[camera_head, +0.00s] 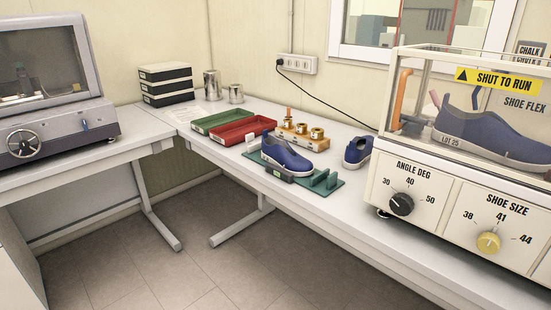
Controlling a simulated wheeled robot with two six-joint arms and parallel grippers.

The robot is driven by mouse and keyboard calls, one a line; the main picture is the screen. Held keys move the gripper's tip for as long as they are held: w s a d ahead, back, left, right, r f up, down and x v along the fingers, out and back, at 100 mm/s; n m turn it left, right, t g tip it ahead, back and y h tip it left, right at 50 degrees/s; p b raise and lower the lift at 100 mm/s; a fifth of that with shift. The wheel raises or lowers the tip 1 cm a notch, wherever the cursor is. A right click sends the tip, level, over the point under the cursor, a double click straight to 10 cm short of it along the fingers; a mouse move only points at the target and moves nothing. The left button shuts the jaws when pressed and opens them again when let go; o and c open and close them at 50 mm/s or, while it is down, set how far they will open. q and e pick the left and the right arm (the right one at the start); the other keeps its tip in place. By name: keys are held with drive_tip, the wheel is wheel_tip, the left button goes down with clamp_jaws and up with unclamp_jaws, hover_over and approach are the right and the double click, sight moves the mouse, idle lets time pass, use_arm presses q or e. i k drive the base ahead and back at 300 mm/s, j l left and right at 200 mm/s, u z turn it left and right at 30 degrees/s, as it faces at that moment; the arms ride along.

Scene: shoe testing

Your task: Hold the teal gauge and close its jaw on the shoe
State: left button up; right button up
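A blue shoe with a white sole (286,155) sits on the bench, on or just behind a flat teal plate. Teal upright blocks (325,180), which look like the teal gauge or part of it, stand at the plate's right end, just right of the shoe's toe. I cannot tell whether they touch the shoe or where the jaw is. A dark grey block with a small pale display (286,174) lies along the near side of the shoe. Neither of my grippers shows in this view.
A second blue shoe (356,152) stands farther right, beside the large flex machine (424,213) with a shoe inside. Brass pieces on a wooden block (294,138), a red tray (243,133) and a green tray (222,119) stand behind. The bench's front edge is close to the teal plate.

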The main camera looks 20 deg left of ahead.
sight(254, 146)
drive_tip(key=i+j+z, duration=0.25)
drive_tip(key=i+j, duration=0.25)
drive_tip(key=j, duration=0.15)
drive_tip(key=i+j+z, duration=0.15)
drive_tip(key=j, duration=0.2)
drive_tip(key=i+j+z, duration=0.1)
drive_tip(key=i+j, duration=0.15)
drive_tip(key=j, duration=0.15)
drive_tip(key=i+j+z, duration=0.15)
drive_tip(key=j, duration=0.25)
